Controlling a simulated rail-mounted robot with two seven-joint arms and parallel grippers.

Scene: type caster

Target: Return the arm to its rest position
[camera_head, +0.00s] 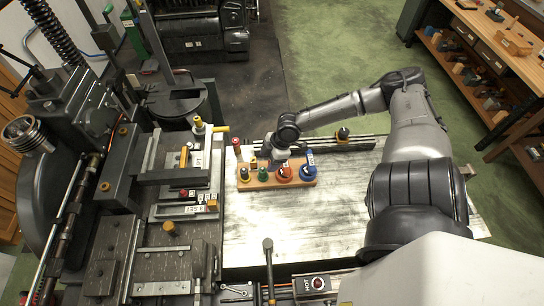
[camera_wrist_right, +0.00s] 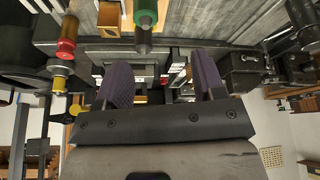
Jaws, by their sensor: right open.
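My right arm reaches in from the right over the pale metal table (camera_head: 345,215). The arm's end partly hides the block's back, and the fingers are hard to make out there. In the right wrist view the gripper (camera_wrist_right: 162,62) shows two purple-padded fingers spread apart with nothing between them. My left arm and gripper are not in view.
The dark casting machine (camera_head: 115,235) fills the left side. A black rail (camera_head: 345,145) runs along the table's back. A lever (camera_head: 268,255) and a box marked HOT (camera_head: 315,284) stand at the front edge. Wooden shelves (camera_head: 500,60) stand far right. The table's middle is clear.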

